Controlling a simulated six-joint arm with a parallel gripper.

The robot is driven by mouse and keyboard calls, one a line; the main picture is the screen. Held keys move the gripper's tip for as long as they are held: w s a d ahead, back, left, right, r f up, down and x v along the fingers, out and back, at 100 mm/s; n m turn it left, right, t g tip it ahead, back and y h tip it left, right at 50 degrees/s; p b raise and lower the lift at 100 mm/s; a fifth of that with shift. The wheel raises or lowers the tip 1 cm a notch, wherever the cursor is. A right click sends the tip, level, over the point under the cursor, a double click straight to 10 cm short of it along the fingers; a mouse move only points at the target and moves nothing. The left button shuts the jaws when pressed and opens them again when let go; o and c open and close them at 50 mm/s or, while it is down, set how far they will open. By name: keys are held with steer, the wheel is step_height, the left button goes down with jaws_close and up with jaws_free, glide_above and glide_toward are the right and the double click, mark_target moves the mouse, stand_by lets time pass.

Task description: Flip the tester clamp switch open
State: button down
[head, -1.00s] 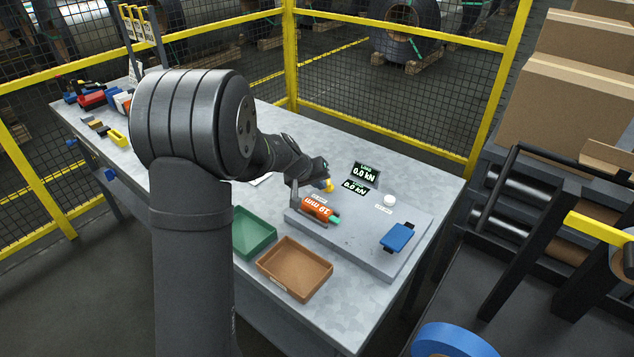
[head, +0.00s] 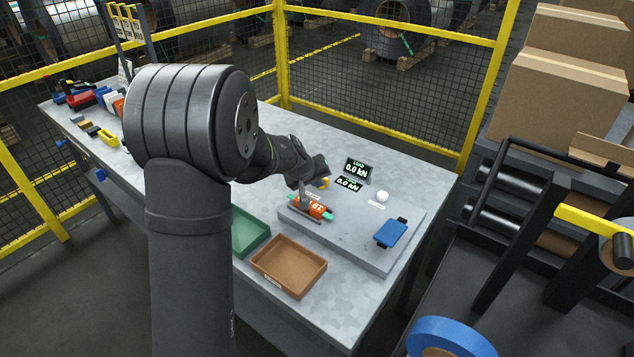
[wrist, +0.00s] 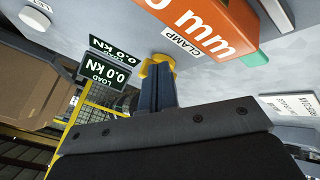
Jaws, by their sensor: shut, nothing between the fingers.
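The tester clamp switch (wrist: 157,62) looks like a small yellow part beside the CLAMP label in the wrist view. In the head view a bit of yellow (head: 325,183) shows by my wrist. My gripper (wrist: 157,80) is shut and empty. Its fingertips are right at the yellow part and overlap it; I cannot tell if they touch. An orange block (wrist: 208,28) marked in mm lies close by, with green ends in the head view (head: 319,211). A grey bar below my wrist crosses in front of it there. The switch's position is unclear.
The grey tester base (head: 350,236) carries a load display (head: 357,168) reading 0.0 kN, a white knob (head: 382,196) and a blue part (head: 391,233). A green tray (head: 248,232) and a brown tray (head: 289,266) stand in front. Yellow-framed fencing encloses the bench.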

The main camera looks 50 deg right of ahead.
steer(key=shift+w+d+r, duration=0.2)
steer(key=shift+w+d, duration=0.05)
steer(key=shift+w, duration=0.35)
steer(key=shift+a+r, duration=0.1)
steer(key=shift+r, duration=0.1)
steer(key=s+v, duration=0.1)
steer(key=v, duration=1.6)
steer(key=shift+a+f, duration=0.2)
steer(key=shift+f, duration=0.05)
steer(key=shift+w+d+f, duration=0.1)
steer(key=shift+m, duration=0.3)
steer(key=x, duration=0.9)
steer(key=w+x, duration=0.1)
steer(key=x, duration=0.4)
steer(key=shift+d, duration=0.1)
steer(key=w+m+g, duration=0.1)
steer(key=m, duration=0.1)
steer(key=w+f+m+g, duration=0.1)
steer(key=w, duration=0.1)
steer(key=shift+w+d+f+m+g+y, duration=0.15)
steer(key=shift+w+f+m+g+y, duration=0.15)
steer(key=shift+m+y, duration=0.1)
steer(key=shift+w+f+m+g, duration=0.2)
steer(key=shift+w+m+g, duration=0.7)
steer(key=shift+w+m, duration=0.4)
